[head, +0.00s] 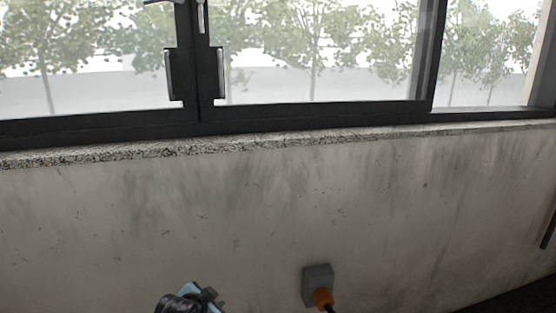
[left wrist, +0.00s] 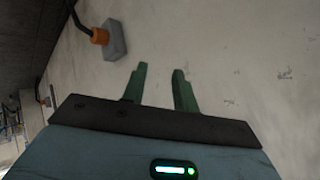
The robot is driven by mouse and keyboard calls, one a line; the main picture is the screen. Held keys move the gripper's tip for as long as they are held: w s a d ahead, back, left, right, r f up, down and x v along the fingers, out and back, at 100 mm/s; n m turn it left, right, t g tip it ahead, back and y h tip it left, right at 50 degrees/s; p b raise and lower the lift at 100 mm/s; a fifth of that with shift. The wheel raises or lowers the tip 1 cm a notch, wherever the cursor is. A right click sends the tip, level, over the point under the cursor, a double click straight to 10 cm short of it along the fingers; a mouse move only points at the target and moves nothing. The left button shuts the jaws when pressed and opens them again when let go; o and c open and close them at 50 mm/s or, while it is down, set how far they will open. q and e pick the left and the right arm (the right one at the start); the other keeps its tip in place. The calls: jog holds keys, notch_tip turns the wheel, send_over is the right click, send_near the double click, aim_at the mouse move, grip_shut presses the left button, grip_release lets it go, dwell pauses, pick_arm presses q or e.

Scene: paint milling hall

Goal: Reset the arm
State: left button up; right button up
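My left gripper (head: 212,293) shows at the bottom edge of the head view, in front of the stained wall. In the left wrist view its two dark green fingers (left wrist: 160,72) stand apart, with only bare wall showing between them. It is open and holds nothing. My right gripper shows in neither view.
A grey wall socket box (head: 318,277) with an orange plug (head: 323,298) and dark cable is close beside the left gripper; the box also shows in the left wrist view (left wrist: 114,40). Above are a speckled stone sill (head: 250,143) and dark-framed windows (head: 205,70).

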pick_arm(q)
jog(key=s+f+n, duration=0.3)
jog(key=s+f, duration=1)
jog(key=s, duration=0.5)
jog(key=s+a+f+n, duration=0.1)
jog(key=s, duration=1)
jog(key=s+a+f+n, duration=0.1)
jog(key=s+a+n, duration=0.1)
jog(key=s, duration=0.8)
jog(key=shift+s, duration=0.4)
jog(key=shift+a+f, duration=0.1)
